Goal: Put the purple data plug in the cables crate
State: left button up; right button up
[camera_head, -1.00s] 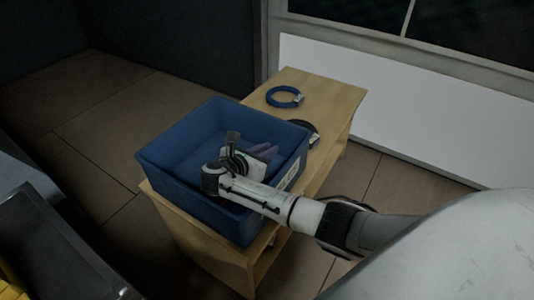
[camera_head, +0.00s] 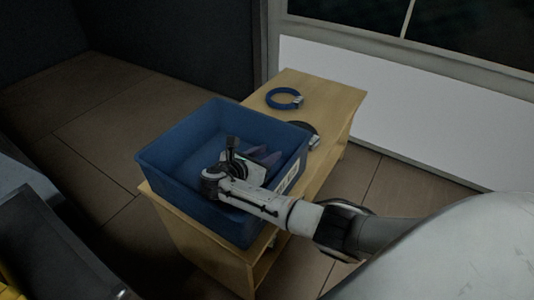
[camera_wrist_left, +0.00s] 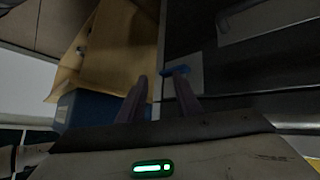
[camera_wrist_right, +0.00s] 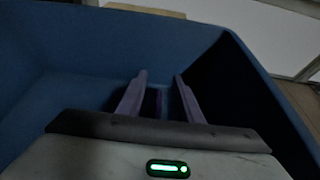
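The blue cables crate (camera_head: 165,171) stands on the near part of a wooden table. My right gripper (camera_head: 264,155) reaches down inside it. In the right wrist view my right gripper (camera_wrist_right: 160,76) is open, its two purple-grey fingers apart. A small dark purple thing, which looks like the purple data plug (camera_wrist_right: 157,103), shows low between and beyond the fingers, inside the crate; the fingers hide part of it. My left gripper (camera_wrist_left: 161,75) is open and empty in the left wrist view; it is outside the head view. The crate (camera_wrist_left: 80,112) also shows there.
A coiled blue cable (camera_head: 284,97) lies on the wooden table (camera_head: 327,95) behind the crate. A dark coiled cable (camera_head: 313,138) lies close against the crate's right side. A white wall panel (camera_head: 420,115) stands behind the table.

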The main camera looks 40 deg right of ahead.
jog(key=shift+r, duration=0.15)
jog(key=shift+s+a+r+p, duration=0.15)
jog(key=shift+a+r+p, duration=0.35)
jog(key=shift+r, duration=0.3)
pick_arm(q)
jog(key=shift+s+a+r+t+y+p, duration=0.15)
jog(key=shift+a+r+p, duration=0.15)
jog(key=shift+r+p, duration=0.2)
jog(key=shift+s+a+r+t+y+p, duration=0.15)
jog(key=shift+a+r+p, duration=0.15)
jog(key=shift+r+p, duration=0.2)
pick_arm(e)
jog(key=v, duration=0.6)
jog(key=shift+s+a+f, duration=0.1)
jog(key=shift+s, duration=0.05)
pick_arm(q)
jog(key=shift+r, duration=0.1)
